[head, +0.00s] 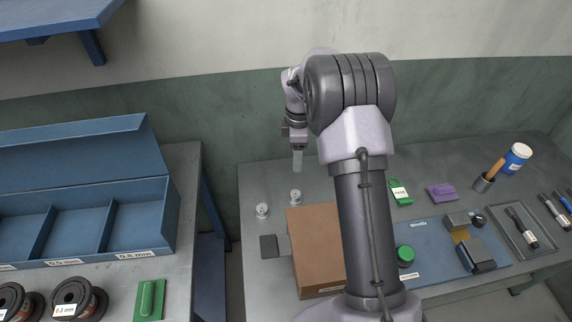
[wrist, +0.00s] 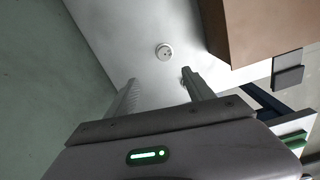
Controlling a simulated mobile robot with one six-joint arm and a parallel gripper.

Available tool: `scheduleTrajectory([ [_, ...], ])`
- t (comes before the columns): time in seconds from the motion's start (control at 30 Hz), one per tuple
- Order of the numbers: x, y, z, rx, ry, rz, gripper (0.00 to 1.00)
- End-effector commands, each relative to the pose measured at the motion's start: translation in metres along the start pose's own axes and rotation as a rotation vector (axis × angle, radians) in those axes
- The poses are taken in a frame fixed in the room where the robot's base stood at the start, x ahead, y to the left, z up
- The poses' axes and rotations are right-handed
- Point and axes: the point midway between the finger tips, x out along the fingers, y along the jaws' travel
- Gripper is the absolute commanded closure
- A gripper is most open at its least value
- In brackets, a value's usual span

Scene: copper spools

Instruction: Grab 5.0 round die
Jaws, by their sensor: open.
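Two small round metal dies stand on the grey table, left of the brown box: one die (head: 262,210) is further left, the other (head: 295,196) is nearer the box. I cannot read a size on either, so I cannot tell which is the 5.0 round die. In the wrist view one die (wrist: 164,51) shows clear, beyond the fingertips and roughly between their lines. Something small and pale beside the right fingertip is mostly hidden. My gripper (head: 298,161) points down above the table, behind the dies; its fingers (wrist: 159,82) are apart with nothing between them.
The brown box (head: 317,250) stands close to the dies, with a dark flat pad (head: 269,246) at its left. A blue mat (head: 440,249) with blocks and a green-lidded jar (head: 405,256) lies right of my arm. A blue compartment bin (head: 90,222) stands on the left bench.

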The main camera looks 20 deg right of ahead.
Motion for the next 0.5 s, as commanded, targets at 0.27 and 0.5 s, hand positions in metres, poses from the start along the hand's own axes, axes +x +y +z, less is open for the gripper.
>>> scheduleTrajectory([
  [0.27, 0.080, -0.001, 0.001, -0.009, -0.002, -0.006, 0.39],
  [0.5, 0.123, -0.001, 0.001, -0.008, -0.002, -0.003, 0.39],
])
